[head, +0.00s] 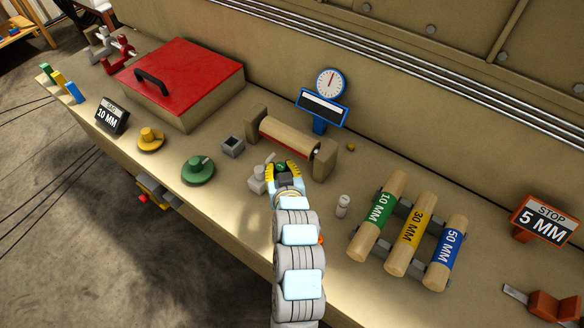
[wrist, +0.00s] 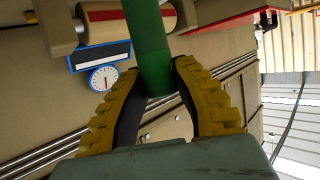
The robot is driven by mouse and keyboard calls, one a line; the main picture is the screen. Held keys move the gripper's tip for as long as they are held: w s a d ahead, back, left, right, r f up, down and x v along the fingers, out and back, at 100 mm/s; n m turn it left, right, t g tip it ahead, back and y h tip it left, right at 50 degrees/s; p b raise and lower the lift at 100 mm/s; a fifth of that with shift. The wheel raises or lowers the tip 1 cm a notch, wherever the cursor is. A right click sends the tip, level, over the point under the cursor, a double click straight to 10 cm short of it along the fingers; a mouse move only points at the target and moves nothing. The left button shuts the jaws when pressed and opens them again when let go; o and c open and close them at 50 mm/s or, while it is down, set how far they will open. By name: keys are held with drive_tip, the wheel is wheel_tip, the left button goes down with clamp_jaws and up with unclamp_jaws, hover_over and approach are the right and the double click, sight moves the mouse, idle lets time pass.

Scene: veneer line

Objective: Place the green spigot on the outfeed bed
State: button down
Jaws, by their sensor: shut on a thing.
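My gripper (head: 283,168) is shut on the green spigot (head: 281,167), whose end shows as a small green spot between the yellow fingers in the head view. In the wrist view the spigot (wrist: 148,40) is a long green cylinder between the padded fingers (wrist: 157,70). It is held above the tan bench, in front of the roller (head: 286,139) set between two end blocks. No label marks the outfeed bed, so I cannot tell which stretch of the bench it is.
A small white fitting (head: 258,180) stands close left of my gripper, and a white bottle (head: 343,206) to its right. A green knobbed disc (head: 198,169) and a dark square socket (head: 233,147) lie left. Labelled rollers rest on a rack (head: 385,252) at right.

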drive_tip(key=shift+w+d+f, duration=0.35)
drive_tip(key=shift+w+f, duration=1)
drive_tip(key=shift+f, duration=0.4)
drive_tip(key=shift+w+d+f, duration=0.4)
drive_tip(key=shift+w+f, duration=0.95)
drive_tip(key=shift+f, duration=0.35)
drive_tip(key=shift+w+d+f, duration=0.35)
drive_tip(key=shift+w+f, duration=1)
drive_tip(key=shift+f, duration=0.4)
drive_tip(key=shift+f, duration=0.2)
drive_tip(key=c, duration=1)
unclamp_jaws()
drive_tip(key=shift+o, duration=0.2)
drive_tip(key=shift+r, duration=0.2)
drive_tip(key=v, duration=1.2)
